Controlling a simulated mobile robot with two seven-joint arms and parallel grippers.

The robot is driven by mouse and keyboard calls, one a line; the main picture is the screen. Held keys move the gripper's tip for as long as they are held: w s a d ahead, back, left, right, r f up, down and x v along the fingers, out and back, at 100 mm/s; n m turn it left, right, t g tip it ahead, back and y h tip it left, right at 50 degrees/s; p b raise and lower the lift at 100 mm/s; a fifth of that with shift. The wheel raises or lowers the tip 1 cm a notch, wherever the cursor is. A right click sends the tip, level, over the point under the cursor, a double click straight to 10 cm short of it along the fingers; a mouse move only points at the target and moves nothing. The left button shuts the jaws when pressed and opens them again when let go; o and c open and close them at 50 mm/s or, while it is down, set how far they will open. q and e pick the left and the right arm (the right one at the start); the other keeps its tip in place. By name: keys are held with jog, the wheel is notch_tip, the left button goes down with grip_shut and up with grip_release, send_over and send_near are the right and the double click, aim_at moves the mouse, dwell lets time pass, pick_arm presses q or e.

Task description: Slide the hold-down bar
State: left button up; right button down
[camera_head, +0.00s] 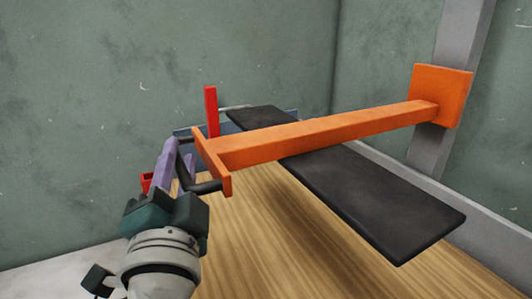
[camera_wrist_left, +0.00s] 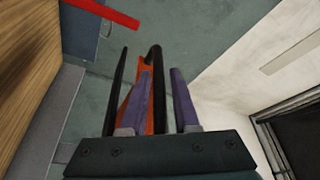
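The hold-down bar is a long orange beam (camera_head: 325,127) in the head view. It runs from an orange block (camera_head: 441,95) on a grey upright post to an orange end plate (camera_head: 211,160) near my left gripper. A black handle (camera_head: 206,187) sticks out from that plate. Contact with the rod cannot be made out. My right gripper is not in view.
A dark flat slab (camera_head: 375,200) lies under the beam, above a wooden surface (camera_head: 270,235). A red upright post (camera_head: 211,110) stands just behind the beam's near end. Green-grey walls close off the back. Wood in front of the slab is clear.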

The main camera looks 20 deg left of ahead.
pick_arm(q)
jog(key=shift+d, duration=0.1)
jog(key=shift+c, duration=0.2)
grip_shut()
jog(key=shift+r, duration=0.1)
dwell(0.9)
